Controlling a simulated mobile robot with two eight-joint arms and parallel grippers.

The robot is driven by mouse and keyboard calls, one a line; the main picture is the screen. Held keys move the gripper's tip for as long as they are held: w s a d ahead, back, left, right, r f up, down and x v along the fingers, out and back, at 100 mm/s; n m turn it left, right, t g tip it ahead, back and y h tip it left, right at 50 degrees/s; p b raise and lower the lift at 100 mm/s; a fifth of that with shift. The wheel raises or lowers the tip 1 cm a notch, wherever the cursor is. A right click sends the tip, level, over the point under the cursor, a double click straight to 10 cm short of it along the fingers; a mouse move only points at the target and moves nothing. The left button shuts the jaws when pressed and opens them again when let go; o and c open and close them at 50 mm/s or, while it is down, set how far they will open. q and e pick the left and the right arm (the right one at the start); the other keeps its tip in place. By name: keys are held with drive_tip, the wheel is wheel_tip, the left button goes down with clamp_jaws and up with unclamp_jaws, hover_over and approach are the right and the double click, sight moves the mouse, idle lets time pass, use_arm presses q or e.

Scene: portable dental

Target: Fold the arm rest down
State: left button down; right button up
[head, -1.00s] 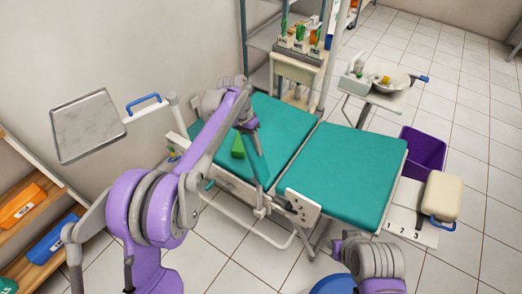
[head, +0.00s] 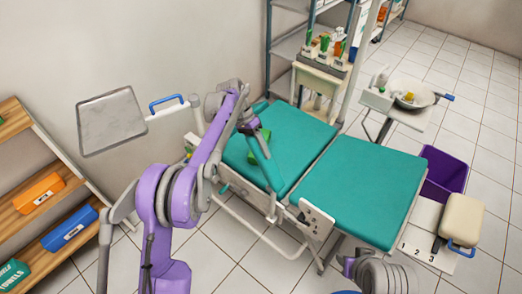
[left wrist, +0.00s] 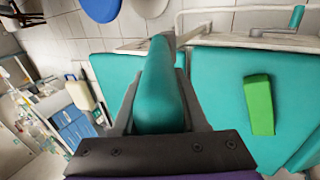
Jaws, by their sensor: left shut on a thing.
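The teal arm rest (head: 262,162) slants up from a pivot at the near side of the teal dental chair (head: 360,190). My left gripper (head: 247,128) is at its upper end. In the left wrist view the arm rest (left wrist: 160,95) lies between the two fingers of my left gripper (left wrist: 158,115), which is shut on it. The arm rest is tilted, not flat. Its pivot end is at the side frame (head: 285,210). My right gripper is out of view.
A green block (left wrist: 258,104) lies on the chair's pad, beside the arm rest. A metal tray (head: 110,120) on an arm stands at the left by the wall. Shelves (head: 45,200) are at the far left. A purple bin (head: 445,175) and a cream case (head: 462,218) are at the right.

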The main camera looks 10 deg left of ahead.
use_arm(q)
drive_tip(key=shift+c, duration=2.2)
unclamp_jaws()
drive_tip(key=shift+r, duration=0.1)
drive_tip(key=p+v, duration=0.1)
drive_tip(key=v, duration=0.9)
drive_tip(key=shift+r, duration=0.25)
drive_tip(key=shift+w+a, duration=0.1)
